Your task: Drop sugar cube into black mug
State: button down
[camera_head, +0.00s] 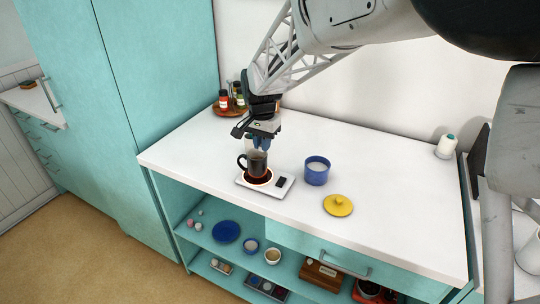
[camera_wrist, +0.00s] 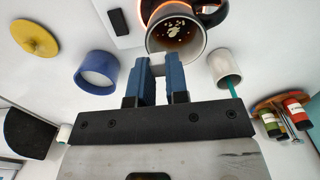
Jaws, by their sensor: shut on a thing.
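The black mug (camera_head: 257,164) stands upright on a white warmer plate (camera_head: 285,187) with a glowing ring. In the wrist view the mug (camera_wrist: 203,14) shows dark liquid with pale foam or bits on top. My gripper (camera_head: 262,146) points down just above the mug in the head view. In the wrist view its blue fingertips (camera_wrist: 158,60) are close together near the mug's rim. A small pale patch between them appears to be the sugar cube (camera_wrist: 157,70), mostly hidden by the fingers. The blue bowl (camera_head: 317,172) with white contents stands right of the mug.
A yellow lid (camera_head: 338,206) lies in front of the bowl. A white cup with a teal stick (camera_wrist: 227,72) stands near the mug. Spice jars (camera_head: 224,101) stand on a tray at the back. The right counter is mostly clear.

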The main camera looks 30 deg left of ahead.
jog(key=shift+f, duration=0.85)
jog(key=c, duration=1)
grip_release()
jog(key=shift+c, duration=0.2)
jog(key=shift+r, duration=3.9)
